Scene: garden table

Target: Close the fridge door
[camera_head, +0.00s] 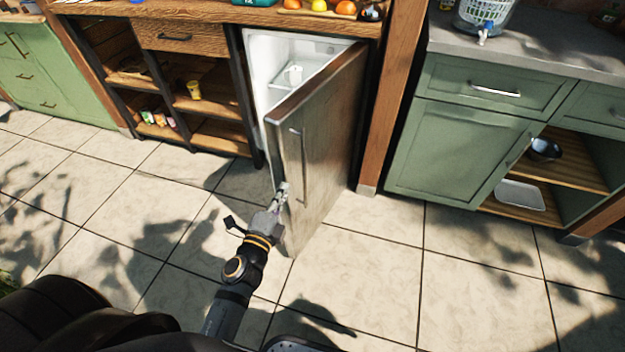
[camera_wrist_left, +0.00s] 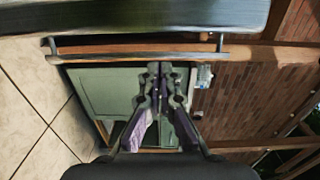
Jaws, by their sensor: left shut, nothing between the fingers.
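The fridge door (camera_head: 335,135) stands wide open in the head view, swung out to the front with its metal handle (camera_head: 300,165) on the outer face. The fridge interior (camera_head: 270,60) shows white behind it. My left gripper (camera_head: 281,190) is shut and empty, close to the door's free edge below the handle; I cannot tell whether it touches. In the left wrist view the handle (camera_wrist_left: 140,53) runs across the upper part, near the fingertips (camera_wrist_left: 161,72), with the door (camera_wrist_left: 150,16) above it. My right gripper is not in view.
Wooden shelves (camera_head: 205,132) stand left of the fridge, under the wooden counter. A wooden post (camera_head: 385,100) and a green cabinet (camera_head: 450,150) stand to the right. The tiled floor (camera_head: 380,270) in front and right of the door is clear.

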